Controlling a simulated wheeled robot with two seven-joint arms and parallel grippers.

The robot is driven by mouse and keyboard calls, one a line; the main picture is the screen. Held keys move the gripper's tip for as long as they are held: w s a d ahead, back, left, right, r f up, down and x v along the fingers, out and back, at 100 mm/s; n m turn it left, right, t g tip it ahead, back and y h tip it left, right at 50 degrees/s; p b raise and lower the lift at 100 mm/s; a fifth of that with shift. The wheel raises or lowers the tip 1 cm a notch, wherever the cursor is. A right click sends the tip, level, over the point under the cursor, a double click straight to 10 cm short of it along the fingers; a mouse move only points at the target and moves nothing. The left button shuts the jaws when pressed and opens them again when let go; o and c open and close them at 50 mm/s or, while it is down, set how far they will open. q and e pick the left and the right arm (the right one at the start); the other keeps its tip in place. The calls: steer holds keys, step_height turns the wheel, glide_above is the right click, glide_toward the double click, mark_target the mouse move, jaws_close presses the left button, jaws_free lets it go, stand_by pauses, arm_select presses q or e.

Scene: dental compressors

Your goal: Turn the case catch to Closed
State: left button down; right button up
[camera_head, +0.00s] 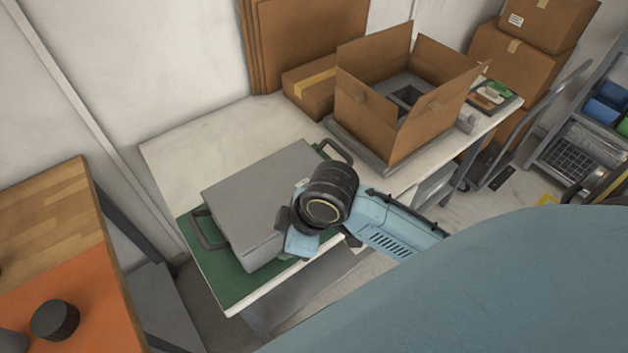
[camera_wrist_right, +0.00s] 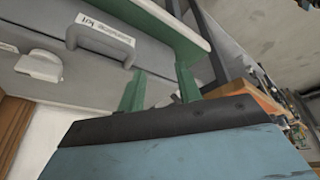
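The grey case (camera_head: 258,195) lies shut on a green mat (camera_head: 239,289) on the white table. The right wrist view is roughly upside down and shows the case front (camera_wrist_right: 80,75). A pale rounded catch (camera_wrist_right: 40,67) sits there at the left, with a grey handle (camera_wrist_right: 101,38) and a white label beside it. I cannot read which setting the catch is at. My right gripper (camera_wrist_right: 160,76) has its two green fingers apart and empty, to the right of the catch and not touching it. In the head view my right wrist hides the fingers. My left gripper is out of view.
An open cardboard box (camera_head: 405,95) stands farther back on the table (camera_head: 185,155), with a closed carton (camera_head: 310,88) beside it. An orange-topped wooden bench (camera_head: 75,290) is at the left. Stacked cartons and a hand truck stand at the back right. Bare tabletop lies behind the case.

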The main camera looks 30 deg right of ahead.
steer(key=w+r+n, duration=0.1)
steer(key=w+d+r+n+g, duration=0.1)
steer(key=w+r+n, duration=0.1)
steer(key=w+d+r+n+h, duration=0.1)
steer(key=w+n, duration=0.1)
steer(key=shift+r, duration=0.35)
steer(key=w+d+r+n+g+h, duration=0.2)
steer(key=w+d+r+n, duration=0.15)
steer(key=d+r, duration=0.5)
steer(key=f, duration=1.3)
steer(key=shift+w+d+f, duration=0.15)
steer(key=shift+d+f, duration=0.05)
steer(key=shift+d, duration=0.2)
steer(key=shift+c, duration=0.3)
jaws_close()
